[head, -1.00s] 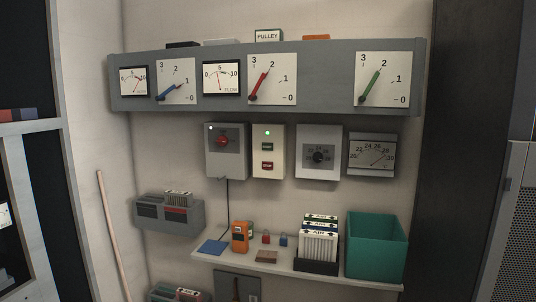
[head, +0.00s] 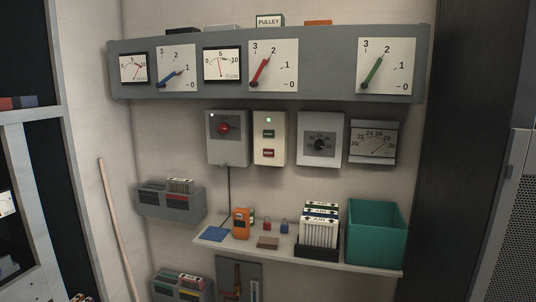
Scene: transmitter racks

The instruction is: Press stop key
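The switch box (head: 269,139) is a pale upright box on the back wall, below the gauge panel. It carries a green lit lamp (head: 269,120) at the top, a green key (head: 268,134) in the middle and a red key (head: 268,153) below. The red key has a pale label too small to read for certain. Nothing covers the box or its keys. My gripper is not in the head view, so its distance to the red key does not show.
A grey box with a red knob (head: 223,128) hangs left of the switch box, and a dial box (head: 319,145) hangs right. Below, a shelf (head: 285,252) holds an orange device (head: 241,224), a card rack (head: 318,226) and a green bin (head: 376,232). A gauge panel (head: 330,73) juts out above.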

